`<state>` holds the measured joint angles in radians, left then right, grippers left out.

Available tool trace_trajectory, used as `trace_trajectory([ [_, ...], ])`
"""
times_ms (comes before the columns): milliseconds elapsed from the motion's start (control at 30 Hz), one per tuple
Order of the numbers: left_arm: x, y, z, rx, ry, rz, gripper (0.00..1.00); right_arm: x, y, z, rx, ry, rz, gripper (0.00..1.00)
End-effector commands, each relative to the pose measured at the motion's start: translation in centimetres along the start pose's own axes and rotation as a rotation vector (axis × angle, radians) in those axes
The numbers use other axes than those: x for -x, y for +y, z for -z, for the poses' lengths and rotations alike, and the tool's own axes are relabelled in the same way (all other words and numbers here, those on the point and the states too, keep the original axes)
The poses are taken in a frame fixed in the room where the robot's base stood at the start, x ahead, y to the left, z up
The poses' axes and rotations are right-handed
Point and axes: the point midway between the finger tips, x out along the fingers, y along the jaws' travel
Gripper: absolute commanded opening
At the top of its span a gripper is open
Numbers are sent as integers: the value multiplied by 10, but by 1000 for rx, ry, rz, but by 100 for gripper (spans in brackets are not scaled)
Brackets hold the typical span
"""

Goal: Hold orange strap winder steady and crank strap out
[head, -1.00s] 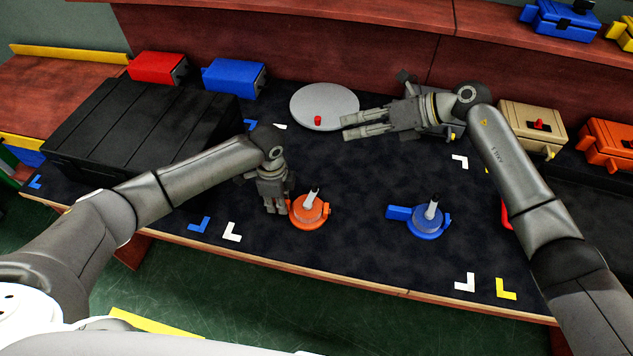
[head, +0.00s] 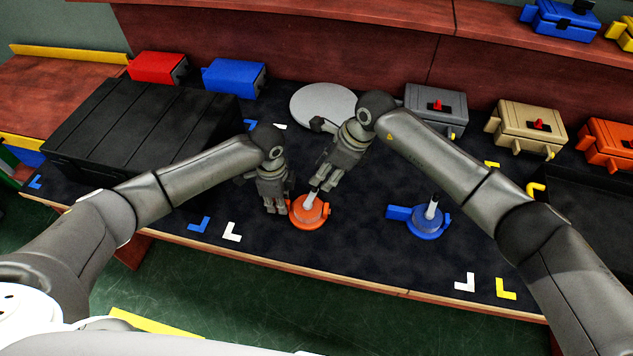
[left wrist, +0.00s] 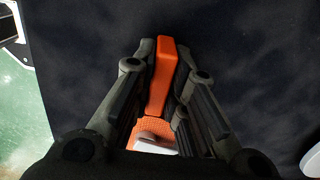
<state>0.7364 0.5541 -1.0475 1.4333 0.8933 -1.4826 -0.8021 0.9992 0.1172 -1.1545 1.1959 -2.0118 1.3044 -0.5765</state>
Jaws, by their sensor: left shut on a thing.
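The orange strap winder (head: 309,214) lies on the dark mat near the table's front edge, with a pale crank handle (head: 311,199) standing up from it. My left gripper (head: 276,208) is at its left side. In the left wrist view, the left fingers (left wrist: 164,90) are shut on the orange arm of the winder (left wrist: 163,65). My right gripper (head: 322,186) points down just above and right of the crank handle. Whether its fingertips touch the handle, and how far they are parted, I cannot tell.
A blue strap winder (head: 425,222) lies to the right on the mat. A grey round disc (head: 318,104) is behind my right gripper. A large black case (head: 130,135) stands at the left. Coloured boxes line the back. The mat between the two winders is clear.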

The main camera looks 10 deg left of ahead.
Motion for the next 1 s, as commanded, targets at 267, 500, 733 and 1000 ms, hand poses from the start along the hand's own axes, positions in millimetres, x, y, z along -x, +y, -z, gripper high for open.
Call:
trace_trajectory([
  [267,0,0,0,0,0,1,0,-45,0,-1,-2,-2,-3,38],
  [500,0,0,0,0,0,1,0,-60,0,0,-1,-1,-1,38],
  [733,0,0,0,0,0,1,0,-61,0,0,-2,-1,0,38],
  [1000,0,0,0,0,0,1,0,-60,0,0,-2,-2,0,12],
])
